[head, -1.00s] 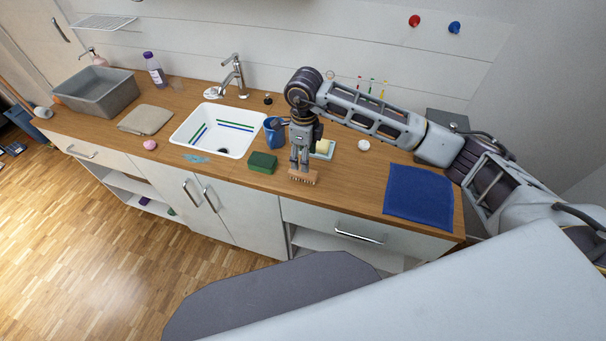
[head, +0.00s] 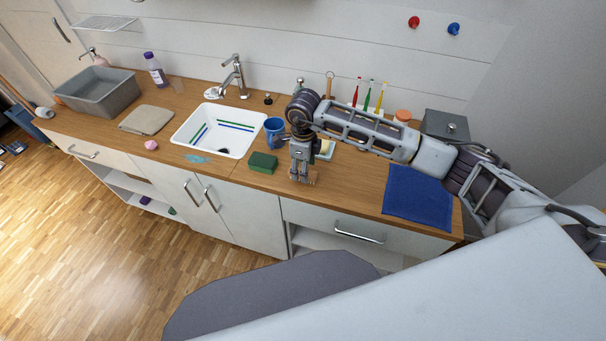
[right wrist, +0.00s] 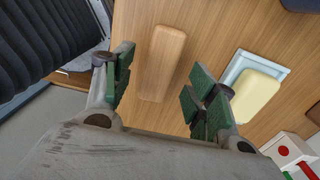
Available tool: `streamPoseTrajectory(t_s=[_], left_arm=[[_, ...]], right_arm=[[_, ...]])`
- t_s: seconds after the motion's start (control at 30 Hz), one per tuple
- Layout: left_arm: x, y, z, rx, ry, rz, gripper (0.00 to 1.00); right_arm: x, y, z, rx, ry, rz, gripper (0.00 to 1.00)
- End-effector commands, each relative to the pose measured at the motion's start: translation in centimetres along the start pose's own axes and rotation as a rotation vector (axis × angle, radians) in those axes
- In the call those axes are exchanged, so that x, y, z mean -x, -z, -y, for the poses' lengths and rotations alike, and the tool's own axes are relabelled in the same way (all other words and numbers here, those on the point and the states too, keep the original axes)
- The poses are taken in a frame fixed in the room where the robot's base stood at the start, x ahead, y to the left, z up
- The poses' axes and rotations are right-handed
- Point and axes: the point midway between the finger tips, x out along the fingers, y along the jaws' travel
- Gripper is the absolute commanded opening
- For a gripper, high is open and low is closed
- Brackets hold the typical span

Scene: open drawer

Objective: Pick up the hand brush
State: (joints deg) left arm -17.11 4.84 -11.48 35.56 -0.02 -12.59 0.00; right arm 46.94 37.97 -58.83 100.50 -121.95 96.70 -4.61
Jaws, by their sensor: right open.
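The hand brush (right wrist: 161,62) has a plain wooden back and lies on the wooden counter. In the right wrist view it is between the two green-padded fingers of my right gripper (right wrist: 165,88), which is open, with a gap on both sides. In the head view my right gripper (head: 303,180) points down over the brush near the counter's front edge and hides most of it. A little of the brush (head: 313,178) shows beside the fingers. My left gripper is not in view.
A green sponge (head: 263,162) lies left of the gripper, and a blue cup (head: 274,131) stands behind it. A pale soap dish with yellow soap (right wrist: 257,95) is close to the right finger. A blue cloth (head: 418,198) lies to the right.

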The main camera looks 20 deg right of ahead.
Motion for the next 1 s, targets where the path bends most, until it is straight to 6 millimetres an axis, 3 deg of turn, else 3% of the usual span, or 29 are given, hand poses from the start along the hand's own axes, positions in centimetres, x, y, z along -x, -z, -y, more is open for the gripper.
streamPoseTrajectory(t_s=[0.3,0.8,1.0], left_arm=[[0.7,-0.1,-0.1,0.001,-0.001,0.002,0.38],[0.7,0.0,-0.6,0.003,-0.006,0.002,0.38],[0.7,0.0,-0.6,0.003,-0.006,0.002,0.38]], right_arm=[[-2.9,-0.1,-0.1,0.001,-0.001,0.000,0.57],[-3.1,-0.1,-0.1,0.001,0.000,0.000,0.57],[-3.1,-0.1,-0.1,0.000,0.000,0.000,0.33]])
